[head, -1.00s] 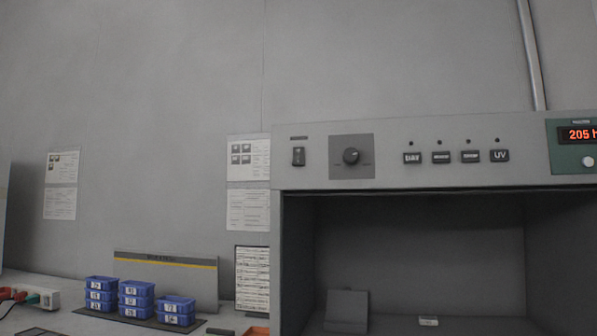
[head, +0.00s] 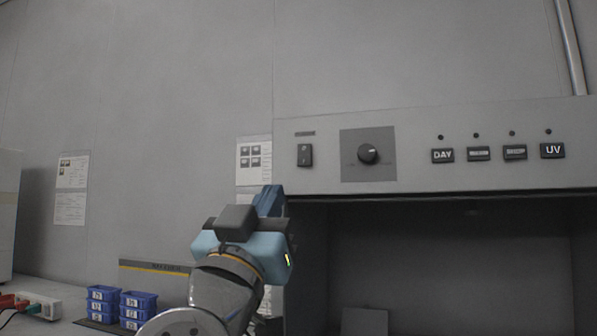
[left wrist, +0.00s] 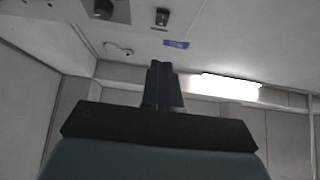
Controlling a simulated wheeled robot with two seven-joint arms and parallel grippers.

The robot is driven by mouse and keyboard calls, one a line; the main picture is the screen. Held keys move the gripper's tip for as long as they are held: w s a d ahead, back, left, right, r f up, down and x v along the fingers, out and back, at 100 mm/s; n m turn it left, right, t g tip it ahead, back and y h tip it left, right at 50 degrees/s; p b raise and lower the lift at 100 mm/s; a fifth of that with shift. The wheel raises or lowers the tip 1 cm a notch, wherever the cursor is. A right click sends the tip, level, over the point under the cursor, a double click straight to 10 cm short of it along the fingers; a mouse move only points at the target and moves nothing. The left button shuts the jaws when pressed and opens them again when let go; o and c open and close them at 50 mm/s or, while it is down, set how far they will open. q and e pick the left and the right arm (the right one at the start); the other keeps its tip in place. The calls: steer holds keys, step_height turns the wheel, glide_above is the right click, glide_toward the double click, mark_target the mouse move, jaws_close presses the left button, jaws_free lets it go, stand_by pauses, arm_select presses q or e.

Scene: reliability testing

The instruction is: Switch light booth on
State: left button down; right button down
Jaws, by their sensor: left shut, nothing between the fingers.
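The light booth (head: 430,118) has a grey front panel and a dark interior. Its black rocker switch (head: 304,155) sits at the panel's left end, and also shows at the top of the left wrist view (left wrist: 162,17). A round black knob (head: 368,154) is right of the switch, with several buttons such as DAY (head: 442,155) and UV (head: 552,151) further right. My left gripper (head: 271,196) is raised below and left of the switch, apart from it. Its fingers (left wrist: 160,82) are together and hold nothing. My right gripper is not in view.
Blue stacked bins (head: 138,308) stand on the bench at lower left. A white power strip (head: 38,305) with plugs is further left. Papers (head: 254,160) hang on the wall beside the booth. The space before the switch is clear.

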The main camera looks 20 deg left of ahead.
arm_select(q)
steer(key=p, duration=0.3)
glide_toward(303, 159)
step_height(303, 159, up, 5)
steer(key=w, duration=0.1)
steer(key=w+f, duration=0.1)
steer(key=w, duration=0.1)
steer(key=shift+w+f, duration=0.15)
steer(key=shift+w, duration=0.65)
